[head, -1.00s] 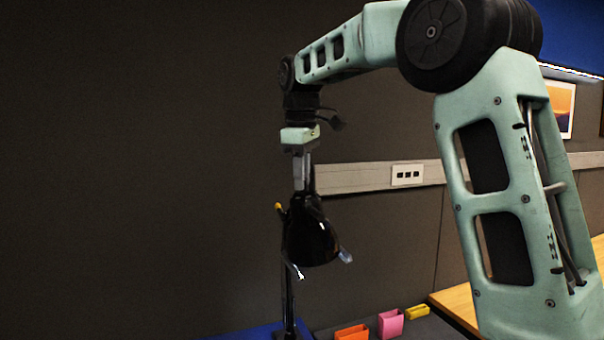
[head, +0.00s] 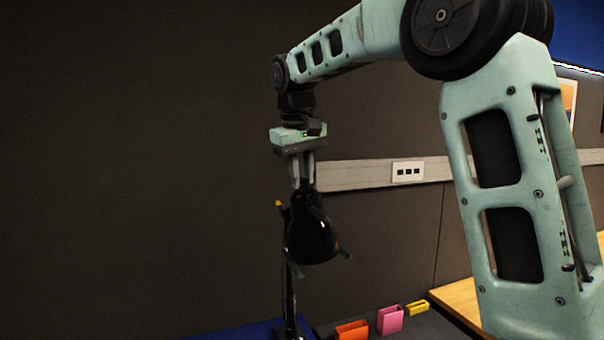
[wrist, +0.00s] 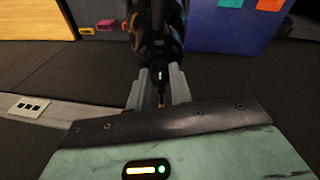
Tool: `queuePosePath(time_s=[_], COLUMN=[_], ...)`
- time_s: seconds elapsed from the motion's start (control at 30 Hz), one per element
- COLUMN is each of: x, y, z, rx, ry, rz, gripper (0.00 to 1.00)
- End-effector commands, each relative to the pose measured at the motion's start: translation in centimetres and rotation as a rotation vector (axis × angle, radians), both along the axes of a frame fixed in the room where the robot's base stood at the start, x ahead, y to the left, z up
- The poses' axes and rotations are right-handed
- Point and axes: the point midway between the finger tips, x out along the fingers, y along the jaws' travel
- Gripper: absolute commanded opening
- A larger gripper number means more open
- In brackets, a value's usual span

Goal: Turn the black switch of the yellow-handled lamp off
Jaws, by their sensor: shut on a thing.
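The lamp has a glossy black head (head: 312,235) hanging nose down on a dark post (head: 289,300). A small yellow piece, seemingly its handle, (head: 279,205) shows at its left. My gripper (head: 302,184) points down from above at the top of the head. In the wrist view my gripper's two grey fingers (wrist: 160,92) are shut on a small black piece, the switch (wrist: 160,75), at the end of the lamp head. The fingers hide part of the switch. The small pieces at the head's lower edge look dull and unlit.
An orange box (head: 352,331), a pink box (head: 390,320) and a yellow box (head: 417,308) stand low to the right of the lamp. A pale wall rail with a socket plate (head: 408,172) runs behind. A wooden surface (head: 458,300) lies at right. The left side is clear.

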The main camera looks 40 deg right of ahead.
Motion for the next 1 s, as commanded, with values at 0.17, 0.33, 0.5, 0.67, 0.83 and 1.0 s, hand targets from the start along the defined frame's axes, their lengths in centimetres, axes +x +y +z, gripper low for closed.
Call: queuePosePath(time_s=[0.17, 0.33, 0.5, 0.67, 0.83, 1.0], x=[0.0, 0.0, 0.0, 0.0, 0.0, -0.1], y=[0.0, 0.0, 0.0, 0.0, 0.0, 0.2], z=[0.1, 0.1, 0.1, 0.1, 0.1, 1.4], rx=[-0.001, -0.001, -0.002, -0.002, -0.002, -0.002], ry=[-0.005, -0.005, -0.005, -0.004, -0.003, -0.006], rz=[-0.014, -0.014, -0.013, -0.013, -0.012, -0.011], gripper=[0.0, 0.0, 0.32, 0.43, 0.43, 0.43])
